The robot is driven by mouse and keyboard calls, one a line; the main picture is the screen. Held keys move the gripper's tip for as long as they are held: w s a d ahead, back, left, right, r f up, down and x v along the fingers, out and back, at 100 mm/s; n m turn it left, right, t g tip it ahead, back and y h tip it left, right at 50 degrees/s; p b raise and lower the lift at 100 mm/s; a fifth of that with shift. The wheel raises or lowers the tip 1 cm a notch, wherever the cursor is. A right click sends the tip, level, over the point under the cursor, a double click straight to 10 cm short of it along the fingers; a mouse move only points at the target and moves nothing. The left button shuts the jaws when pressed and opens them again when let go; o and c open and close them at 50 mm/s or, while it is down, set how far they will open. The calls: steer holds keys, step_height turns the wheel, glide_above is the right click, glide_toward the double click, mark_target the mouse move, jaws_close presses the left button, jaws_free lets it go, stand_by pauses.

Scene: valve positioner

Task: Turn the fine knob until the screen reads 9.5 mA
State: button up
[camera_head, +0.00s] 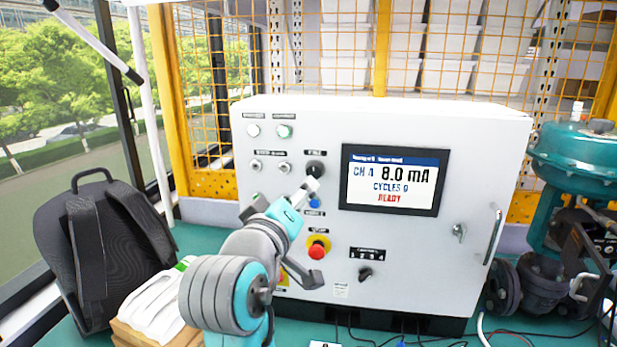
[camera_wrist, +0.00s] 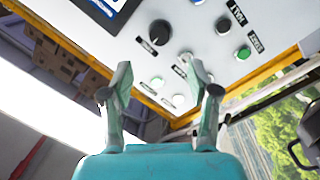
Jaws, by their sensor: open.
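The fine knob (camera_head: 315,169) is a round black knob on the white cabinet's front panel, left of the screen. It also shows in the wrist view (camera_wrist: 160,32), beyond and above the fingertips. The screen (camera_head: 392,180) reads CH 4, 8.0 mA, CYCLES 0, and READY in red. My gripper (camera_head: 309,186) is in front of the panel, just below the knob in the head view. In the wrist view my gripper (camera_wrist: 158,72) is open, with nothing between its fingers. The knob appears apart from the fingers.
A second black knob (camera_wrist: 223,24) and a green button (camera_wrist: 243,52) are nearby. A blue button (camera_head: 314,202) and a red emergency stop (camera_head: 317,250) lie below the fine knob. A selector (camera_head: 366,273) is lower right. A backpack (camera_head: 100,240) stands left; a teal valve (camera_head: 580,160) stands right.

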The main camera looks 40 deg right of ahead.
mark_target(312, 174)
steer(key=x, duration=1)
jaws_close()
steer(key=shift+m, duration=0.3)
steer(key=m, duration=0.5)
steer(key=shift+y, duration=0.3)
steer(key=m+y, duration=0.1)
steer(key=m, duration=0.4)
steer(key=shift+a, duration=0.1)
steer(key=shift+m, duration=0.3)
